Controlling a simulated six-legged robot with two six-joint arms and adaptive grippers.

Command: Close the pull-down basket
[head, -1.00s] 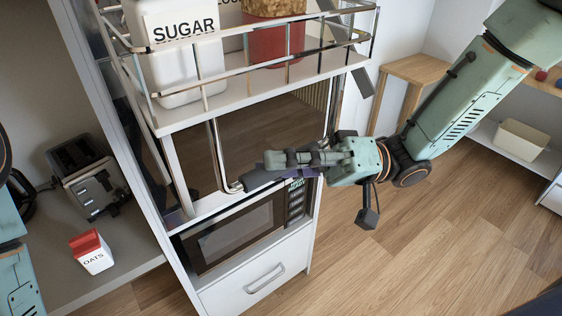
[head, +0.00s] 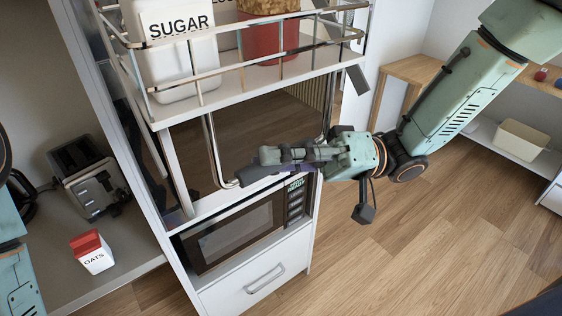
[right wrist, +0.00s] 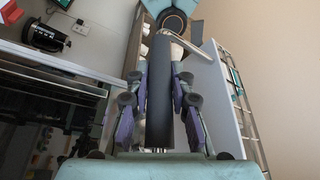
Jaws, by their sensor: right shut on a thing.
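The pull-down basket (head: 250,88) is a white shelf with metal rails, in front of the tall cabinet's opening. It carries a white SUGAR canister (head: 182,60) and a red jar (head: 270,42). A bent metal pull handle (head: 212,150) hangs below it. My right gripper (head: 250,172) is shut on the handle's lower end, in front of the opening above the microwave. In the right wrist view, a dark handle grip (right wrist: 159,100) lies between the fingers, which cover parts of it. My left gripper is out of view.
A microwave (head: 235,238) sits below the opening, above a white drawer (head: 262,280). A toaster (head: 90,180) and an OATS box (head: 91,252) stand on the counter at left. A wooden-topped shelf unit with a cream bin (head: 521,140) is at right. The floor between is clear.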

